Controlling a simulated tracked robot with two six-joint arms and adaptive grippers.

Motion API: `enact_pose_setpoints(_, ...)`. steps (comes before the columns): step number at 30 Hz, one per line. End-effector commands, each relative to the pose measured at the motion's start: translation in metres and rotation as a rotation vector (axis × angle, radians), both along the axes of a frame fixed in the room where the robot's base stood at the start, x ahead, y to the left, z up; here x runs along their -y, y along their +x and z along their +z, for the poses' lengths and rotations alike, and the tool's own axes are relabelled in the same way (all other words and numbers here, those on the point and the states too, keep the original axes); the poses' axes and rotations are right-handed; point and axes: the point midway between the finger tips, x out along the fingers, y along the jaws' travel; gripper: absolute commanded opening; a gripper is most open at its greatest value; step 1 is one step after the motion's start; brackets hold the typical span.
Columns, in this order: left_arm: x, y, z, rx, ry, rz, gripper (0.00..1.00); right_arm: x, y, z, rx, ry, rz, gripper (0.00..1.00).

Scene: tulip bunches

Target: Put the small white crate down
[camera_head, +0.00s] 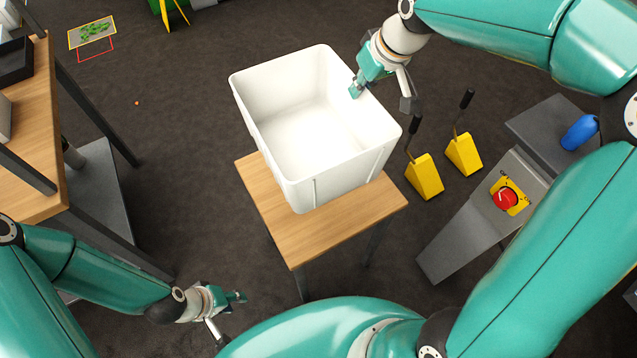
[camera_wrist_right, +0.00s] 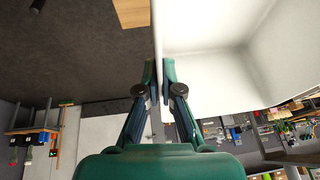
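The small white crate (camera_head: 350,172) is empty and open at the top, over a small wooden table (camera_head: 325,236). Its base hides the table's back part, and I cannot tell whether it rests on the top or hangs just above it. My right gripper (camera_head: 380,95) is at the crate's right wall, one finger inside and one outside. In the right wrist view the fingers (camera_wrist_right: 160,88) close on the white wall (camera_wrist_right: 158,45). My left gripper (camera_head: 226,313) is empty, low at the left and away from the crate, its fingers apart.
A wooden workbench (camera_head: 38,130) stands at the left. Two yellow wedges (camera_head: 424,177) with black handles stand on the floor right of the table. A grey stand with a red button (camera_head: 505,198) and a blue bottle (camera_head: 580,132) are further right. Dark floor is free left of the table.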

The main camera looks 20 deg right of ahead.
Motion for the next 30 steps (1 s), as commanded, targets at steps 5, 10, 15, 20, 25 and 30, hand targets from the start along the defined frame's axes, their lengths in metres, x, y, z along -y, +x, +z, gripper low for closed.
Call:
enact_pose_setpoints(5,0.000,0.000,-0.006,0.000,0.000,0.000,0.36,0.001,-0.002,-0.002,-0.001,0.003,0.025,0.00)
enact_pose_setpoints(10,0.000,0.000,-0.009,0.000,0.000,0.000,0.36,0.001,-0.003,-0.038,-0.006,0.002,0.027,0.00)
enact_pose_setpoints(15,0.000,0.000,-0.012,0.000,0.000,0.000,0.36,0.001,-0.003,-0.082,-0.007,0.002,0.025,0.00)
enact_pose_setpoints(20,0.000,0.000,-0.014,0.000,0.000,0.000,0.36,0.001,-0.002,-0.119,-0.004,0.001,0.025,0.00)
enact_pose_setpoints(25,0.000,0.000,-0.015,0.000,0.000,0.000,0.36,0.002,-0.002,-0.142,-0.001,0.001,0.023,0.00)
enact_pose_setpoints(30,0.000,0.000,-0.016,0.000,0.000,0.000,0.36,0.002,-0.002,-0.151,-0.001,0.000,0.023,0.00)
